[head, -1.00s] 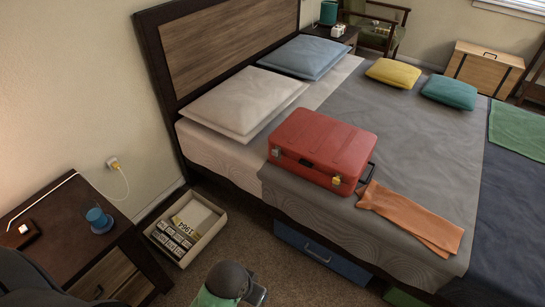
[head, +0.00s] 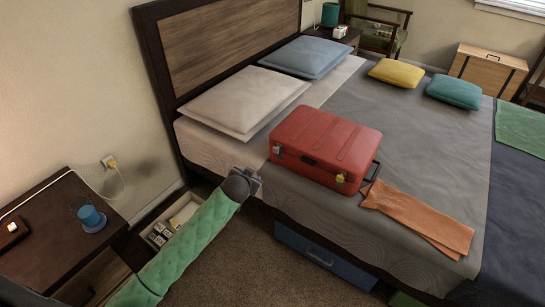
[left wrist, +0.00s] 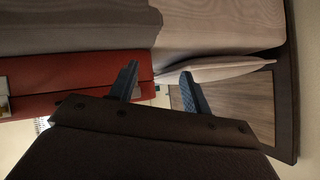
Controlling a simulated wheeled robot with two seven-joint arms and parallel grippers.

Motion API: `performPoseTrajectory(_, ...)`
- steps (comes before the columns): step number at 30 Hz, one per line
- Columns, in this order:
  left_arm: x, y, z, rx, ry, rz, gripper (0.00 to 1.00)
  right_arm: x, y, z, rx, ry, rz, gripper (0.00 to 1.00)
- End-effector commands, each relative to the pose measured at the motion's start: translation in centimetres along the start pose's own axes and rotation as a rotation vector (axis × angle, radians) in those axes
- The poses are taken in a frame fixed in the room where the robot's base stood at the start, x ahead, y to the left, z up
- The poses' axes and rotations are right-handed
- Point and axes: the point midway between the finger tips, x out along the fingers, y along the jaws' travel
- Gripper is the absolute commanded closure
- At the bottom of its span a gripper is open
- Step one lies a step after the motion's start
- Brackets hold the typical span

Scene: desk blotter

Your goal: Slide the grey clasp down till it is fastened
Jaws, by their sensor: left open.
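A red suitcase (head: 325,145) lies on the bed, its front facing me. A small clasp (head: 277,150) that looks greyish sits at the left of its front, and a yellow clasp (head: 340,178) at the right. The grey clasp's exact position is too small to tell. My left gripper (head: 253,183) is open and empty, beside the bed edge, to the left of and below the grey clasp, apart from the suitcase. In the left wrist view the open fingers (left wrist: 158,82) show with the red suitcase (left wrist: 70,82) at left. My right gripper is out of view.
An orange cloth (head: 420,218) lies right of the suitcase. A beige pillow (head: 240,105) is behind it, to the left. An open box (head: 185,213) is partly behind my left arm.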

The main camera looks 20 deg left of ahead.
Motion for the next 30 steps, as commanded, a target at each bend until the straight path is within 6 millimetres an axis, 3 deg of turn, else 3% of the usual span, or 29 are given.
performPoseTrajectory(3, 3.0, -1.0, 0.2, -0.054, 0.113, 0.005, 0.52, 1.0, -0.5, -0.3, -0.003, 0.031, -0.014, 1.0)
performPoseTrajectory(9, 5.6, -0.4, 0.0, -0.187, 0.32, 0.088, 0.52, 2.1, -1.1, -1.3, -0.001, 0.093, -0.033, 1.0)
performPoseTrajectory(13, 5.5, 0.4, -1.4, -0.287, 0.461, 0.179, 0.52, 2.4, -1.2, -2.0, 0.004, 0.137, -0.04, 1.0)
performPoseTrajectory(21, 3.1, 1.7, -4.6, -0.456, 0.634, 0.349, 0.52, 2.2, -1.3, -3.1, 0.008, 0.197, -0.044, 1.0)
performPoseTrajectory(30, 4.3, 1.9, -5.8, -0.491, 0.628, 0.36, 0.52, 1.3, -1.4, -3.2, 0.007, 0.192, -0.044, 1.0)
